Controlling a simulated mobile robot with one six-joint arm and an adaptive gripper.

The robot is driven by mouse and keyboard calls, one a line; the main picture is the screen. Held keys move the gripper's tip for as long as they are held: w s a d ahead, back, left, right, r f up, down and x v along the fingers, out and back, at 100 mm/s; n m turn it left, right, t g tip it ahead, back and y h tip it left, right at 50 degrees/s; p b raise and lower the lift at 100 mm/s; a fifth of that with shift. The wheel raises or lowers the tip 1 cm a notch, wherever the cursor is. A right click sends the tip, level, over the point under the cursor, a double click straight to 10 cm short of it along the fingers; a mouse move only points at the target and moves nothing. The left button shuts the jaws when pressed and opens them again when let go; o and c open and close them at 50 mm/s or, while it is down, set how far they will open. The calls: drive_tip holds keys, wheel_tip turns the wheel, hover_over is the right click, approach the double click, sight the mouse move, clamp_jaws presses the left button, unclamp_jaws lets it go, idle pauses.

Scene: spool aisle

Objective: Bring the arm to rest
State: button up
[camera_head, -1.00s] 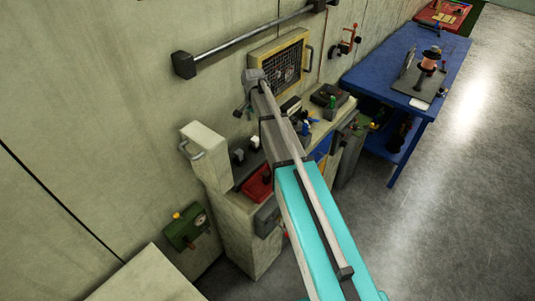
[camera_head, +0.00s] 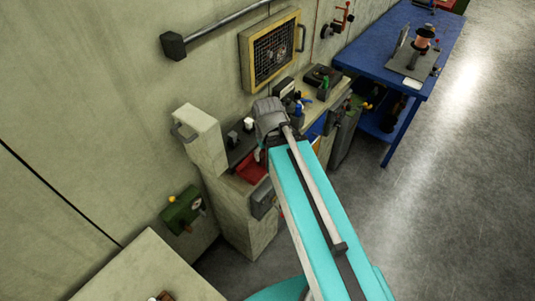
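My arm reaches up from the bottom right of the head view, with a long teal link and a grey joint at its far end. That end is over the front part of the beige workbench (camera_head: 247,219) along the wall. My gripper is not clearly visible; the arm's end hides whatever is beyond it. I see nothing held.
A red tray (camera_head: 251,167) and small tools lie on the bench close to the arm's end. A yellow-framed mesh panel (camera_head: 246,60) and a grey rail (camera_head: 215,27) are on the wall. A blue table (camera_head: 381,60) stands at the back right. Floor (camera_head: 450,190) on the right is clear.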

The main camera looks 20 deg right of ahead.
wheel_tip(320, 180, down, 15)
drive_tip(key=b, duration=1.4)
drive_tip(key=shift+r+b, duration=0.2)
drive_tip(key=shift+b, duration=0.1)
idle(0.4)
